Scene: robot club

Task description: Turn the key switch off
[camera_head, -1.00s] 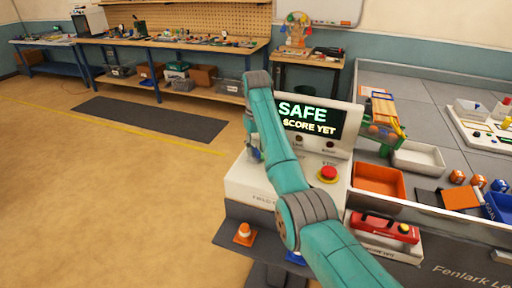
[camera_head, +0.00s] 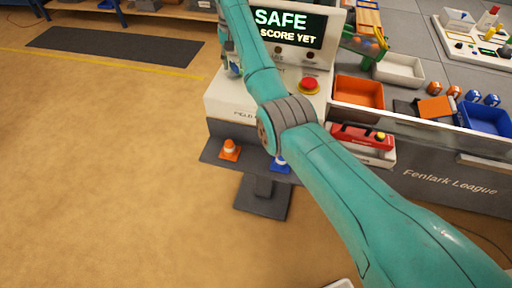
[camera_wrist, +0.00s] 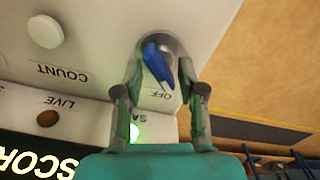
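The key switch has a blue key (camera_wrist: 157,65) in a round metal collar on the sloped white panel in the wrist view, which is upside down. The key slants toward the printed OFF label. My gripper (camera_wrist: 162,70) is open, with one finger on each side of the key; I cannot tell whether either finger touches it. In the head view my arm hides the key switch. The display (camera_head: 290,28) reads SAFE and SCORE YET, and a green lamp (camera_wrist: 136,133) glows by the SAFE label.
A white COUNT button (camera_wrist: 45,31) and a dark lamp (camera_wrist: 47,118) by LIVE are on the console. A red button (camera_head: 309,86) stands to the right of my arm. An orange tray (camera_head: 359,92) and a red device (camera_head: 361,136) lie further right. Open floor is at left.

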